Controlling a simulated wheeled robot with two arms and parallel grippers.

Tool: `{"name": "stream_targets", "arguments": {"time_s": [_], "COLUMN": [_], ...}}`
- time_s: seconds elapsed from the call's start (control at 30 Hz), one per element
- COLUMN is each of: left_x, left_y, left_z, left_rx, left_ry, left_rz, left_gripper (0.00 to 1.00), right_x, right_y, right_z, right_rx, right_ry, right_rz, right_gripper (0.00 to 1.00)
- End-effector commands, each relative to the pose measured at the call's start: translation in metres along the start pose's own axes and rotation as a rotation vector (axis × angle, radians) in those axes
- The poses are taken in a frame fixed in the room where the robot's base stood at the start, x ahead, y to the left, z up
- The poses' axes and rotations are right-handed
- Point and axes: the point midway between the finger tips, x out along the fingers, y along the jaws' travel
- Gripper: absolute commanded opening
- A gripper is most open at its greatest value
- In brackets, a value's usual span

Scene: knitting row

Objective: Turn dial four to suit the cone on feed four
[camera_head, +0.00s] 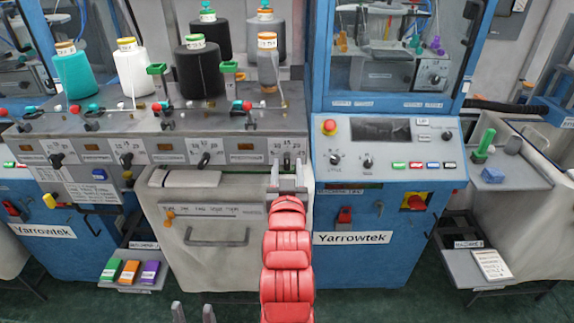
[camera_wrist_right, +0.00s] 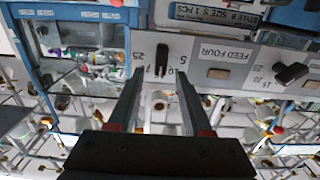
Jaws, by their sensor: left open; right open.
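Dial four (camera_wrist_right: 163,57) is a black knob on the pale panel beside the "FEED FOUR" label (camera_wrist_right: 222,50), with scale numbers around it. In the head view the dial (camera_head: 287,160) sits at the right end of the dial row. My right gripper (camera_head: 287,178) is open, its fingertips either side of the dial's line; contact cannot be told. The right wrist view, upside down, shows the knob between the two tips (camera_wrist_right: 161,75). Above the dial stands a slim grey cone (camera_head: 268,72) with an orange-and-white top. My left gripper (camera_head: 194,312) is open and empty at the bottom edge.
Other dials (camera_head: 204,160) line the panel to the left. Teal (camera_head: 75,72), white (camera_head: 133,70) and black (camera_head: 200,72) cones stand above. A blue control cabinet (camera_head: 388,210) is right of dial four.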

Motion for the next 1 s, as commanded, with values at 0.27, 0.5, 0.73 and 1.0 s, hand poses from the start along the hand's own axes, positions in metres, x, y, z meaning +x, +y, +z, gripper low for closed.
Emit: {"name": "stream_targets", "arguments": {"time_s": [0.27, 0.5, 0.73, 1.0], "left_x": [0.006, 0.006, 0.006, 0.006], "left_y": [0.0, 0.0, 0.0, 0.0], "left_z": [-0.001, -0.001, -0.001, -0.001], "left_rx": [0.0, 0.0, 0.0, 0.0], "left_ry": [-0.001, -0.001, -0.001, -0.001], "left_rz": [0.0, 0.0, 0.0, 0.0], "left_gripper": [0.5, 0.5, 0.5, 0.5], "right_x": [0.024, 0.026, 0.025, 0.025], "right_y": [0.0, -0.001, -0.001, -0.001], "right_z": [-0.001, 0.0, 0.0, 0.0], "right_rx": [0.0, 0.0, 0.0, 0.0], "right_ry": [0.001, 0.0, 0.0, 0.0], "right_rz": [0.0, -0.001, -0.001, -0.001], "right_gripper": [0.5, 0.5, 0.18, 0.0]}}
